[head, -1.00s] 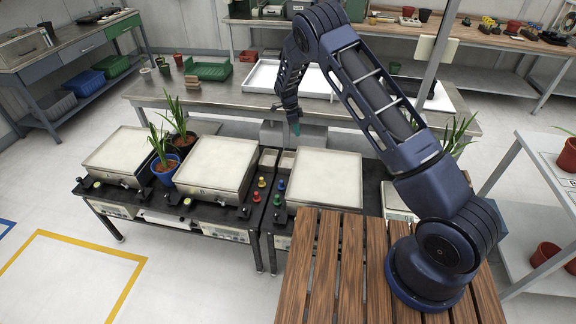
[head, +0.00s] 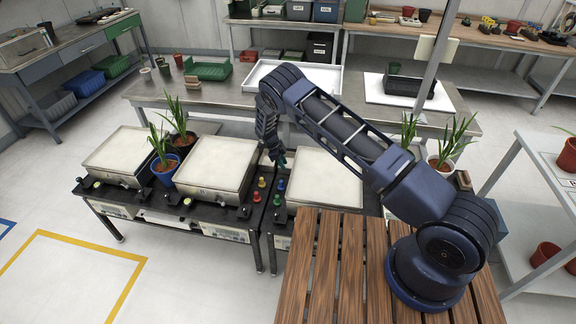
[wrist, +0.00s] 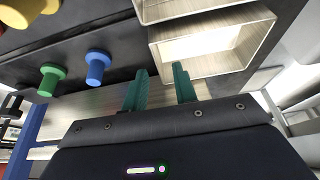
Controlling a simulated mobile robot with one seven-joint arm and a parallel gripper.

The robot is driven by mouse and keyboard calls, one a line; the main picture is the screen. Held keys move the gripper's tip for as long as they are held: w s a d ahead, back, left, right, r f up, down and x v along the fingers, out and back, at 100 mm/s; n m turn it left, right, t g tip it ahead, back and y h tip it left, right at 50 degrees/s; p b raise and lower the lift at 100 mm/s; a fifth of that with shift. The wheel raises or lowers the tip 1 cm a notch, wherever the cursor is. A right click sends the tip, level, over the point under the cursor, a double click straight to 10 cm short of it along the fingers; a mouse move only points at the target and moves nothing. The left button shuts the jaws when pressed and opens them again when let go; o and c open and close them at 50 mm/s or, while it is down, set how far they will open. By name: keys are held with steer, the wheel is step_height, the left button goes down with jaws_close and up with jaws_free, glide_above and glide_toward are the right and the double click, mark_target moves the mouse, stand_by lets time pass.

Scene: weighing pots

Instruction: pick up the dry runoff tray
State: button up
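Two small open metal trays sit side by side between the pale-topped scales. In the wrist view, the nearer small tray (wrist: 262,42) has a pale, bare-looking inside, and the other small tray (wrist: 168,12) is cut off by the top edge. I cannot tell which tray is the dry runoff tray. My gripper (head: 280,160) is over the gap between the middle and right scales, mostly hiding the trays in the head view. In the wrist view my gripper (wrist: 160,80) has its two teal fingers apart, with nothing between them, just beside the nearer tray.
Coloured knobs stand close by, including a blue knob (wrist: 97,66) and a green knob (wrist: 48,80). The middle scale (head: 215,165) and right scale (head: 325,178) flank the gripper. Potted plants (head: 165,165) stand between the left scales. A large white tray (head: 338,82) lies on the back bench.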

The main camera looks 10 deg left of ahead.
mark_target(286, 174)
steer(key=x, duration=0.4)
steer(key=shift+s+f, duration=0.1)
steer(key=shift+f, duration=0.35)
jaws_close()
steer(key=shift+r, duration=0.1)
